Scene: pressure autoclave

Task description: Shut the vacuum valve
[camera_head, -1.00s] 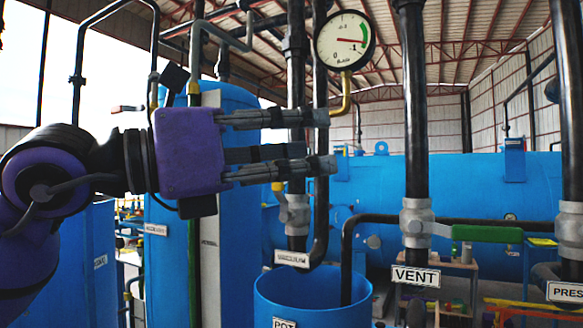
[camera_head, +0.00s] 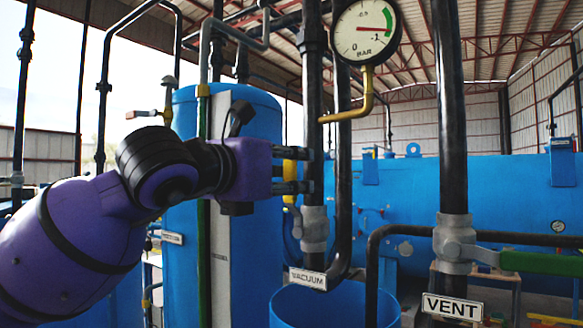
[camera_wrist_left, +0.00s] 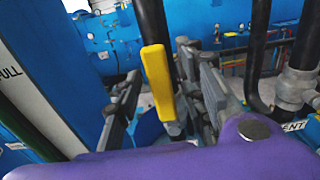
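The vacuum valve has a grey body (camera_head: 314,229) on a black vertical pipe, above a VACUUM label (camera_head: 307,279). Its yellow handle (camera_head: 290,167) stands upright along the pipe, partly hidden by my left gripper (camera_head: 306,171) in the head view. In the left wrist view the handle (camera_wrist_left: 157,78) lies between the spread fingers of the left gripper (camera_wrist_left: 160,64). Gaps show on both sides, so the fingers are open and not clamped on it. My right gripper is in neither view.
A pressure gauge (camera_head: 366,31) on a yellow pipe (camera_head: 350,113) hangs above right of the gripper. A VENT valve (camera_head: 453,243) with a green handle (camera_head: 540,264) is to the right. An open blue pot (camera_head: 390,311) stands below. A blue tank (camera_head: 265,115) is behind the arm.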

